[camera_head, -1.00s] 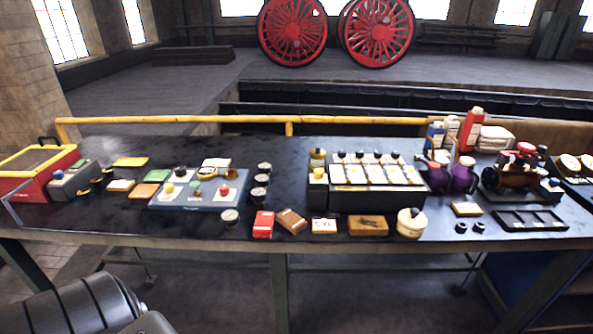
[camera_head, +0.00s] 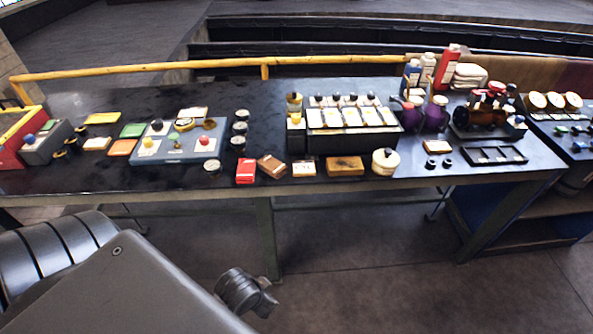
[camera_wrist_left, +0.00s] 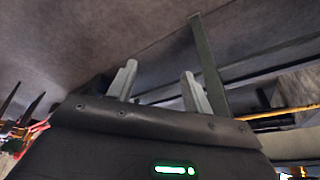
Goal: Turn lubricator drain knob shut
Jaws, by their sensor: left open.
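A black box-like unit (camera_head: 352,140) with a row of dark knobs and white plates stands at the table's middle right. Farther right is a dark and brass cylinder assembly (camera_head: 487,114) with red tops. I cannot tell which one is the lubricator, nor pick out its drain knob. My left gripper (camera_head: 264,298) is in front of the table and below its top, apart from everything on it. In the left wrist view its two grey fingers (camera_wrist_left: 158,88) are spread with nothing between them. My right gripper is not in view.
The dark table (camera_head: 75,180) carries a blue panel (camera_head: 180,156) with knobs, a red box (camera_head: 245,171), small cartons and a cream round pot (camera_head: 385,161) along its front edge. A yellow rail (camera_head: 150,67) runs behind. The floor in front is clear.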

